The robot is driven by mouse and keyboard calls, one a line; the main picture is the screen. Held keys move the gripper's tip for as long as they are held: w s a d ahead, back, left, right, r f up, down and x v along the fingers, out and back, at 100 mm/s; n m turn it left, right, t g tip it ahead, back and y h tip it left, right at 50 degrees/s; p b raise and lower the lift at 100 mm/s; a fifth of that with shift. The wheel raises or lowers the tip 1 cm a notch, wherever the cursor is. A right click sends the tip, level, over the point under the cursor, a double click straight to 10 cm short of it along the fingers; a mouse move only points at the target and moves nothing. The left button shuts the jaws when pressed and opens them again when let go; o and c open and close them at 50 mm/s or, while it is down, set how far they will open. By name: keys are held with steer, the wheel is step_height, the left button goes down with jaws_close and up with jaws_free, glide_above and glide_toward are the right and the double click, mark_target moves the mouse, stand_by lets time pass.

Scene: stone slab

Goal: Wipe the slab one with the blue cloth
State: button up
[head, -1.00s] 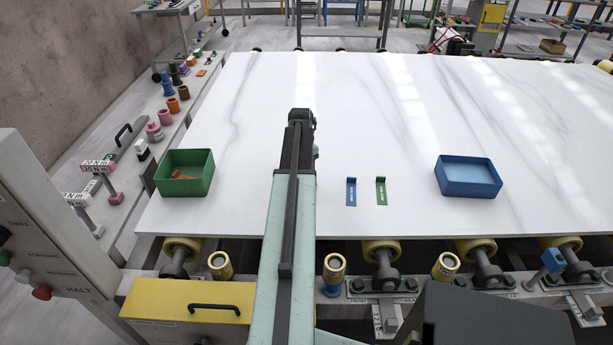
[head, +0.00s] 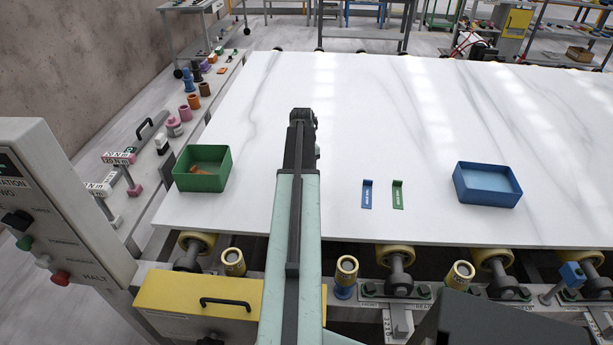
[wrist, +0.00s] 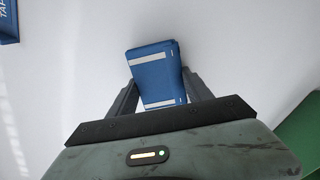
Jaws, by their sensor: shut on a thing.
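The slab (head: 440,130) is a large white stone sheet with grey veins, lying flat on yellow rollers. My gripper (wrist: 160,92) is shut on the blue cloth (wrist: 155,72), a folded blue piece with pale stripes. The cloth is between the two dark fingers in the wrist view, over a plain white surface. I cannot tell whether it touches that surface. In the head view my arm reaches forward over the slab, and its end (head: 302,120) hides the fingers and cloth.
A green bin (head: 221,180) with orange bits inside stands at the slab's front left. A blue bin (head: 487,200) stands at the front right. A blue tag (head: 367,195) and a green tag (head: 397,195) lie between. The slab's middle and back are clear.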

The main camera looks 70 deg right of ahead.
mark_target(266, 181)
steer(key=shift+w+a+f, duration=0.1)
steer(key=shift+w+a, duration=0.25)
steer(key=shift+w, duration=0.7)
steer(key=shift+w+a+r, duration=0.1)
steer(key=shift+w+a, duration=0.2)
steer(key=shift+w, duration=0.75)
steer(key=shift+w+a+f, duration=0.1)
steer(key=shift+w+a, duration=0.25)
steer(key=shift+w, duration=0.7)
steer(key=shift+w+a, duration=0.3)
steer(key=shift+w, duration=0.8)
steer(key=shift+w+a, duration=0.35)
steer(key=shift+w, duration=0.8)
steer(key=shift+w+a, duration=0.3)
steer(key=shift+w, duration=0.8)
steer(key=shift+r, duration=0.2)
step_height(266, 181, up, 6)
steer(key=p, duration=0.6)
steer(key=shift+p, duration=0.3)
step_height(266, 181, up, 3)
steer(key=p, duration=0.2)
steer(key=shift+p, duration=0.4)
steer(key=shift+s, duration=0.1)
